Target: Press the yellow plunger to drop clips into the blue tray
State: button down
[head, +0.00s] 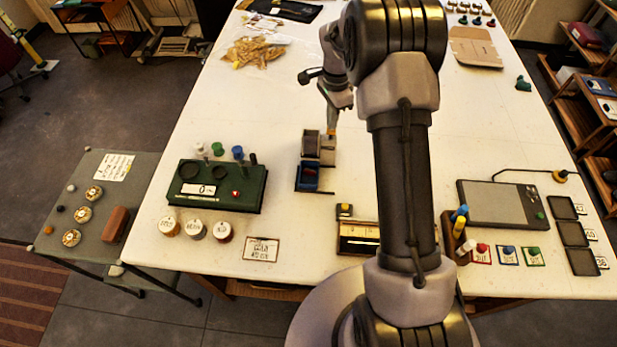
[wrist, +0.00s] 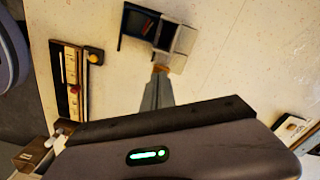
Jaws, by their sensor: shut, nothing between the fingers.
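The clip dispenser (head: 318,147), a grey box with a dark hopper and a pale block beside it, stands mid-table; it also shows in the wrist view (wrist: 183,40). The blue tray (head: 307,177) adjoins its near side and shows at the top of the wrist view (wrist: 137,22). My gripper (head: 331,132) is shut and empty, pointing down at the dispenser's pale block. In the wrist view its narrow fingers (wrist: 159,72) end at that block's edge. An orange-tan patch shows at the tips; I cannot tell whether it is plunger or fingertip, or whether they touch.
A green device (head: 217,186) with a display stands left of the tray. A wooden box (head: 357,238) and a small black box with a yellow knob (head: 345,209) are nearer me. A bag of tan pieces (head: 254,52) lies farther back. The table right of the dispenser looks clear.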

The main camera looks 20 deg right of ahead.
jog(key=shift+f+b, duration=1.15)
jog(key=shift+f, duration=0.3)
jog(key=shift+r, duration=0.15)
jog(key=shift+r+p, duration=1)
jog(key=shift+r, duration=0.55)
notch_tip(320, 180, up, 6)
jog(key=p, duration=0.3)
jog(key=shift+p, duration=0.35)
